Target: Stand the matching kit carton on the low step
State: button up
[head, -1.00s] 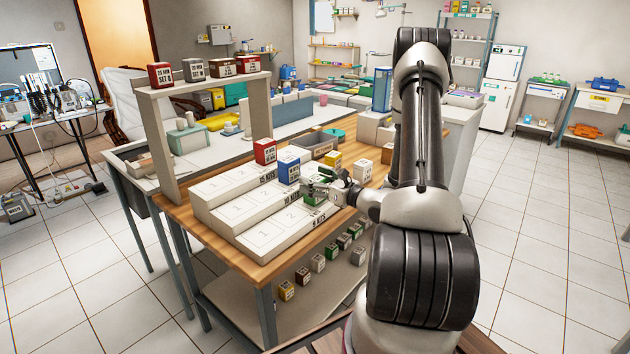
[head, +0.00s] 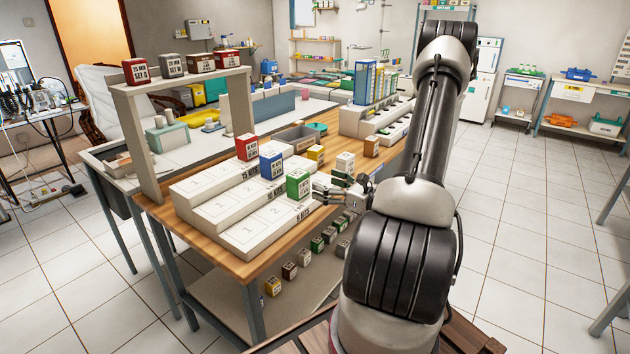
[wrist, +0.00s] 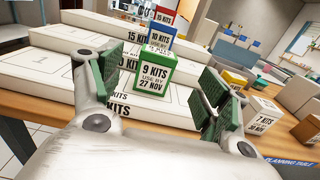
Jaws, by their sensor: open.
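A green and white carton (head: 298,185) stands upright on the right end of the low step (head: 262,233) at the front of the stepped stand. In the wrist view the same green carton (wrist: 155,71) reads "9 KITS, USE BY 27 NOV". My gripper (head: 318,192) is open just right of it; in the wrist view my open fingers (wrist: 160,95) are spread to either side, apart from the carton. A blue carton (head: 271,165) stands on the middle step and a red carton (head: 247,147) on the top step. The low step's label is partly hidden in the wrist view.
Yellow, white and brown cartons (head: 371,146) stand on the wooden table (head: 240,268) beyond my gripper. Several cartons line a shelf (head: 217,62) above the back left. More small cartons sit on the lower shelf (head: 225,292).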

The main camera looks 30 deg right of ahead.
jog(key=s+a+r+n+g+y, duration=0.3)
jog(key=s+a+r+n+g, duration=0.2)
jog(key=s+a+n+g, duration=0.3)
jog(key=s+a+r+n+g+y, duration=0.2)
jog(key=s+a+r+n+g, duration=0.4)
jog(key=a+n, duration=0.5)
jog(key=s+d+r+n+g+h, duration=0.2)
jog(key=s+r+n+g+h, duration=0.1)
jog(key=s+n+h, duration=0.35)
jog(key=d+r+n+t+h, duration=0.4)
jog(key=d+r+n, duration=0.2)
jog(key=shift+r+h, duration=0.35)
jog(key=shift+n, duration=0.25)
